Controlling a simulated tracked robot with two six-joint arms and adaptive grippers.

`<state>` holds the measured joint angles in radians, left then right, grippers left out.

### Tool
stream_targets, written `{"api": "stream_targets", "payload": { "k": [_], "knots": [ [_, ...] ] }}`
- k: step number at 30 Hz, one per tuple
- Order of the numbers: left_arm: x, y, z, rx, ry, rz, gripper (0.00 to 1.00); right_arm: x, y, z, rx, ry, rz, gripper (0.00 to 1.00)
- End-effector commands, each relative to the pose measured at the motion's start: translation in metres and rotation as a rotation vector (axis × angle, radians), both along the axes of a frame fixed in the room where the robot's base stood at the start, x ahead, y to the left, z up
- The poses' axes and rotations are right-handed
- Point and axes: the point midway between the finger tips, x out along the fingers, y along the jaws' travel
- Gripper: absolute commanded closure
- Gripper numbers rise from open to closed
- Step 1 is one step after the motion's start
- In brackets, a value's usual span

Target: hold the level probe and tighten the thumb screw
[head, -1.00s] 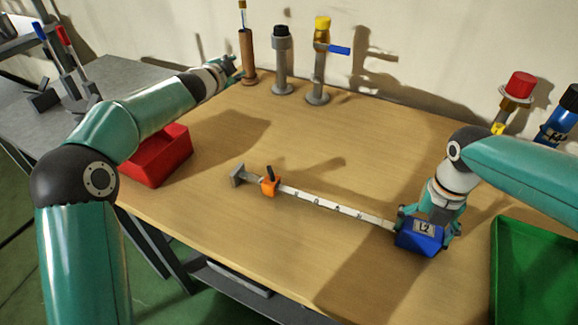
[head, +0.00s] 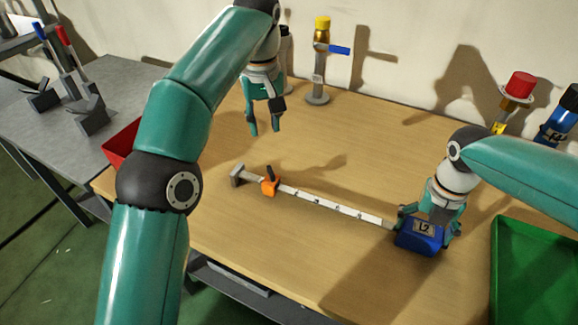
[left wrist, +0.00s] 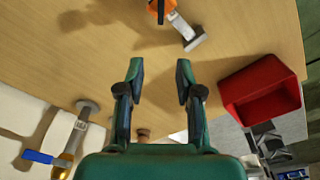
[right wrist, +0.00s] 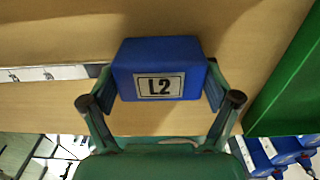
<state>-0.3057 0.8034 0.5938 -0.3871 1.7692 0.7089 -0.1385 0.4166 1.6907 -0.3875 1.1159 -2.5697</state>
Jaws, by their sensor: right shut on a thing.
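The level probe is a long white marked bar (head: 330,206) lying across the table, with a blue head (head: 420,235) labelled L2 at its right end and a grey foot at its left end. An orange collar (head: 269,187) with a black thumb screw (head: 270,172) sits near the foot. My right gripper (right wrist: 160,85) is shut on the blue head, one finger on each side. My left gripper (head: 264,130) is open and empty, pointing down above the table, beyond the collar. In the left wrist view the collar (left wrist: 162,8) shows at the top edge.
A red bin (left wrist: 262,90) stands at the table's left edge. A green tray (head: 540,270) is at the right. A post with a yellow cap and blue lever (head: 320,65) stands at the back.

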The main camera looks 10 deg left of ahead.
Motion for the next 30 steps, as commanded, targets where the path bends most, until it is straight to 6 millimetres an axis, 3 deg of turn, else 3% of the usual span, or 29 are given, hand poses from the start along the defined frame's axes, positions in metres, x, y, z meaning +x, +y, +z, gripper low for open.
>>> {"api": "stream_targets", "payload": {
  "k": [4,14,30],
  "knots": [
    [-0.017,-0.012,0.005,-0.023,0.064,0.018,0.65,0.0,0.0,0.0,0.0,-0.001,0.0,0.73],
    [-0.021,-0.012,-0.012,-0.024,0.079,0.022,0.65,0.0,0.0,0.0,0.0,-0.001,0.0,0.73],
    [-0.021,-0.012,-0.098,-0.024,0.078,0.022,0.65,0.0,0.0,0.0,0.001,-0.001,0.001,0.73]
  ]
}}
